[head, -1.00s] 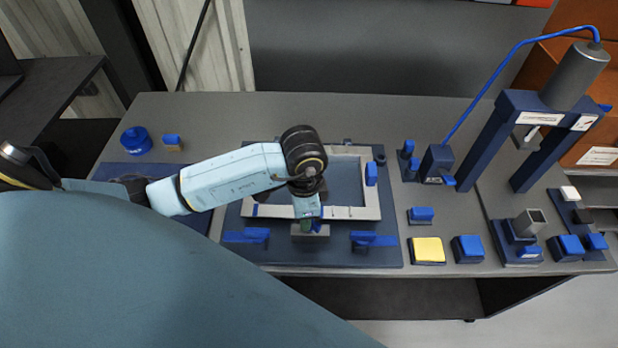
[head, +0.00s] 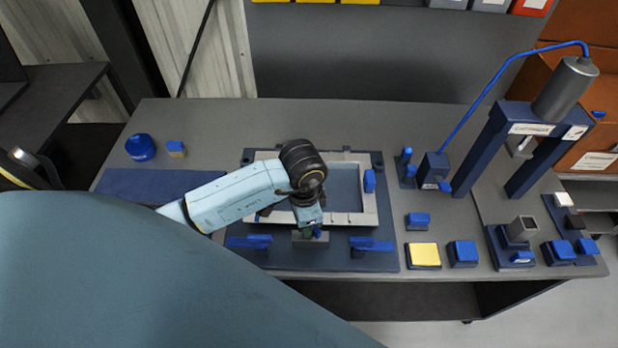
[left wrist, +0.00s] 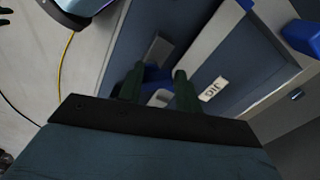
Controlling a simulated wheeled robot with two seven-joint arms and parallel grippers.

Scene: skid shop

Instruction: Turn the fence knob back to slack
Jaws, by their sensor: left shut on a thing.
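My left gripper (head: 310,232) points down at the front of the dark blue fixture plate (head: 285,257), in front of the pale rectangular frame (head: 350,219). Its two dark green fingers also show in the left wrist view (left wrist: 157,86). They are shut on a blue knob (left wrist: 156,77), which is the fence knob as far as I can tell. The knob sits at a small grey block (head: 310,241). The fingers and wrist hide most of the knob, so its turn angle cannot be read. My right gripper is not in view.
Blue clamp handles (head: 249,242) and (head: 371,244) flank the knob. A blue press (head: 478,155) with a grey cylinder stands at the right. A yellow-topped block (head: 423,254) and several blue blocks lie near the front right edge. The back of the bench (head: 230,122) is clear.

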